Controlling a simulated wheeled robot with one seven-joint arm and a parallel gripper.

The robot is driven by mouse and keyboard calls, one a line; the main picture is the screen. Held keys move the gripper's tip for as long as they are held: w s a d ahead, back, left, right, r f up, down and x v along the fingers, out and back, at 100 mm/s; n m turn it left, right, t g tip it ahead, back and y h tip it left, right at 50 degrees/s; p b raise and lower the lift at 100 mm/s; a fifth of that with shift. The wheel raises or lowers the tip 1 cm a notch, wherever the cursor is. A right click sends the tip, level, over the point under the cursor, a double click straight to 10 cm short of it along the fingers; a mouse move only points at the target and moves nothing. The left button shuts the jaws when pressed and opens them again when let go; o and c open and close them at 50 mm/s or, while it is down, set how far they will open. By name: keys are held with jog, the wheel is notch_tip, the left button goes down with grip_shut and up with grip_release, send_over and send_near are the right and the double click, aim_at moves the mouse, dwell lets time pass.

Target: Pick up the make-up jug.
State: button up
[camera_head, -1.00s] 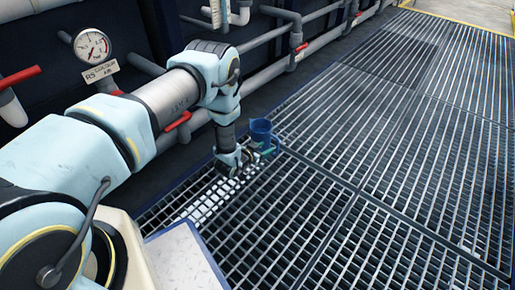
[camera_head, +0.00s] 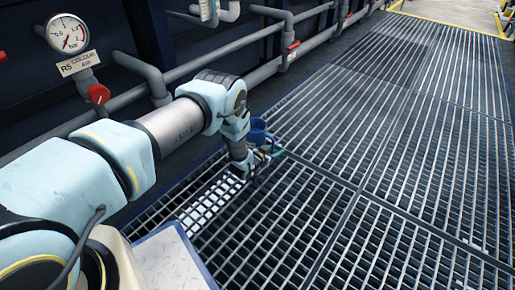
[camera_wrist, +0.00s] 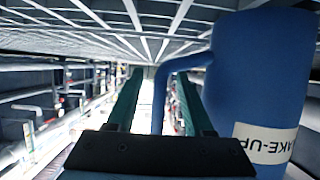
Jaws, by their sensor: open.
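The make-up jug (camera_head: 259,131) is blue and stands on the floor grating, partly hidden behind my wrist in the head view. In the wrist view the jug (camera_wrist: 255,75) fills the right side, with its white "MAKE-UP" label upside down. Its handle (camera_wrist: 160,95) shows between my two green fingers in the picture. My gripper (camera_wrist: 161,75) is open, with the fingers on either side of the handle. I cannot tell whether either finger touches it. In the head view my gripper (camera_head: 272,156) is low beside the jug, its fingertips partly hidden.
Grey pipes with red valves (camera_head: 291,46) run along the dark wall behind the jug. A pressure gauge (camera_head: 68,34) is at the upper left. The metal grating (camera_head: 400,130) to the right is clear.

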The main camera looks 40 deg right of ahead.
jog(key=shift+w+d+f, duration=0.2)
jog(key=shift+d, duration=0.4)
grip_shut()
dwell(0.9)
jog(key=shift+r, duration=0.1)
